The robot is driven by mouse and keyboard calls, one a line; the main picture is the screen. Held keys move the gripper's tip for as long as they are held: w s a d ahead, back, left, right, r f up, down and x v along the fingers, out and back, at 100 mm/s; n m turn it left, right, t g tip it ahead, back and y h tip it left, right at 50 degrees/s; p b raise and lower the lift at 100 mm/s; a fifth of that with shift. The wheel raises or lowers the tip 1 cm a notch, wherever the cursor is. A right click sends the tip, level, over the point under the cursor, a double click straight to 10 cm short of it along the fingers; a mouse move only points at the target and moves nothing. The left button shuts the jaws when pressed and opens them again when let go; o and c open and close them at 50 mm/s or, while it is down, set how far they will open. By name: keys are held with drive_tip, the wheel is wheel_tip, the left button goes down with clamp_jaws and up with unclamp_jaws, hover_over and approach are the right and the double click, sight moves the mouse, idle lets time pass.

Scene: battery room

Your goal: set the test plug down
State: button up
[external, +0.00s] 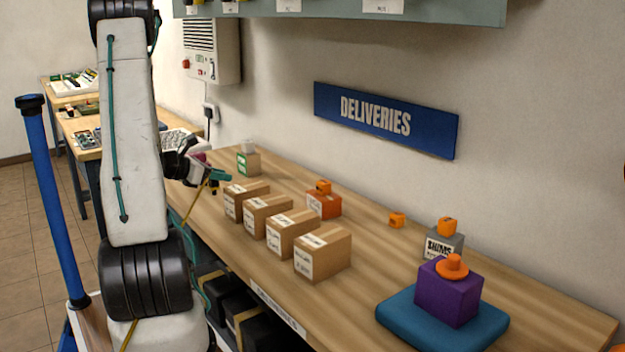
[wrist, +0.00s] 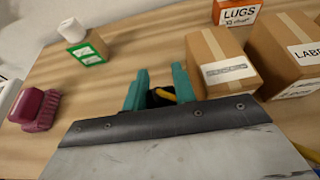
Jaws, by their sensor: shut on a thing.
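My gripper (external: 221,177) is shut on a small black and yellow thing, which looks like the test plug (wrist: 163,95). In the wrist view the teal fingers (wrist: 159,82) stand on either side of it, and its lower part is hidden by my wrist plate. In the external view a bit of yellow and black shows below the fingers. The gripper is over the far left part of the wooden bench (external: 375,235), left of the row of cardboard boxes. I cannot tell whether the plug touches the bench.
Cardboard boxes (external: 322,253) stand just right of my gripper. A green-labelled box (wrist: 86,50) with a white roll on top stands beyond it, and a magenta object (wrist: 35,110) lies to the left. An orange LUGS box (wrist: 237,12) is behind the boxes. Bare wood shows between these.

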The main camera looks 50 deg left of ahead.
drive_tip(key=w+a, duration=0.2)
drive_tip(key=w, duration=0.1)
drive_tip(key=w+a, duration=0.3)
drive_tip(key=w+a+f, duration=0.1)
drive_tip(key=w+a, duration=0.1)
drive_tip(key=w, duration=0.1)
drive_tip(key=shift+w+a, duration=0.15)
drive_tip(key=shift+w, duration=0.25)
drive_tip(key=shift+f, duration=1.8)
drive_tip(key=o, duration=1)
drive_tip(key=shift+f, duration=0.1)
